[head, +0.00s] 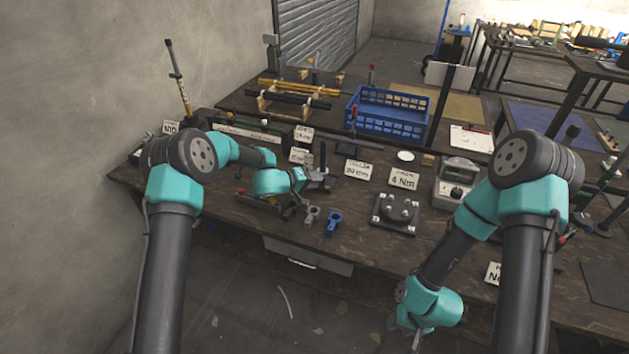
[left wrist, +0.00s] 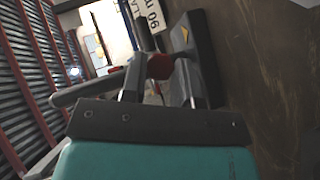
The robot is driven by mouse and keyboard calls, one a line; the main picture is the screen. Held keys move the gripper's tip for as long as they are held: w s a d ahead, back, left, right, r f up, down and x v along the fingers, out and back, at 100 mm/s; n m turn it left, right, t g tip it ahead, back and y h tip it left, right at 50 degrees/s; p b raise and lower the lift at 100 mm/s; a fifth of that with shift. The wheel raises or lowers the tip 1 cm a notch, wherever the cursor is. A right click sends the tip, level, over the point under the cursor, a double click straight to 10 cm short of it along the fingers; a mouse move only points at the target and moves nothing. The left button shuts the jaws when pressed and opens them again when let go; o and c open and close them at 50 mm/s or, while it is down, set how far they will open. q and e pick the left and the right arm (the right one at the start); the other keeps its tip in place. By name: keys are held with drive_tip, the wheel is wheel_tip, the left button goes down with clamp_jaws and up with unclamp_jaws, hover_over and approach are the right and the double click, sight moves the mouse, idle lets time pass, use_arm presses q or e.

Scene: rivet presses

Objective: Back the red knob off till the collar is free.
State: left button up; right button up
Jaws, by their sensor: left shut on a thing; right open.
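The red knob (left wrist: 159,66) sits between the fingers of my left gripper (left wrist: 160,80) in the left wrist view, and the gripper is shut on it. A dark block (left wrist: 204,55) of the press stands just right of the fingers. In the head view my left gripper (head: 296,203) is low beside the dark press (head: 321,178) with its upright post. The knob is hidden there, and I cannot make out the collar on the press. My right gripper (head: 412,335) hangs open near the bottom of the head view, in front of the table, away from the press.
A grey ring-ended part (head: 312,215) and a blue one (head: 333,222) lie near the table's front edge. A dark fixture plate (head: 395,222), a grey meter box (head: 455,183) and a blue crate (head: 378,132) stand to the right. Label cards stand around the press.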

use_arm(q)
drive_tip(key=o, duration=0.9)
drive_tip(key=v, duration=1.7)
drive_tip(key=shift+s+a+r, duration=0.1)
drive_tip(key=shift+a, duration=0.1)
